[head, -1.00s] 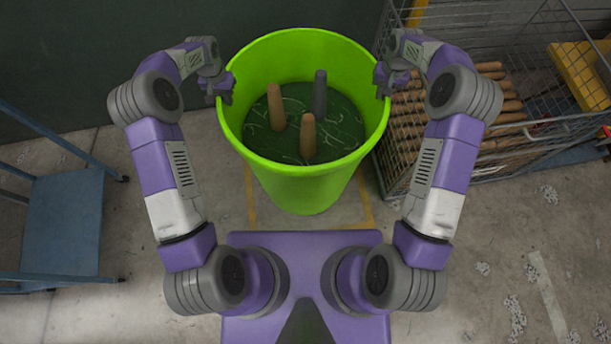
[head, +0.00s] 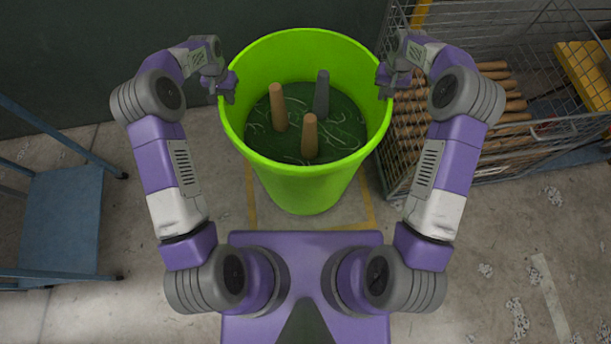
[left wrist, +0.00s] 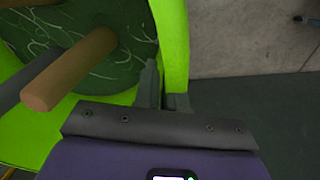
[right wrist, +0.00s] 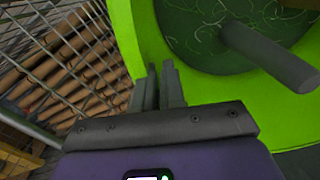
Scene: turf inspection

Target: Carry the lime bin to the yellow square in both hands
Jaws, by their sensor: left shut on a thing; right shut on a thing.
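The lime bin (head: 305,185) stands upright in front of me, an open round tub. Inside, on a dark green bottom with pale curly strands, stand two tan pegs (head: 310,138) and a grey peg (head: 321,95). My left gripper (head: 228,96) is shut on the bin's left rim; in the left wrist view the lime wall (left wrist: 172,40) runs between its fingers. My right gripper (head: 384,91) is shut on the right rim (right wrist: 146,45).
A wire cage (head: 470,165) holding several wooden rolls stands close on the right, with a yellow item (head: 588,72) beyond. A blue cart (head: 65,220) stands at the left. A dark wall (head: 110,50) is behind. The floor at lower right has pale patches.

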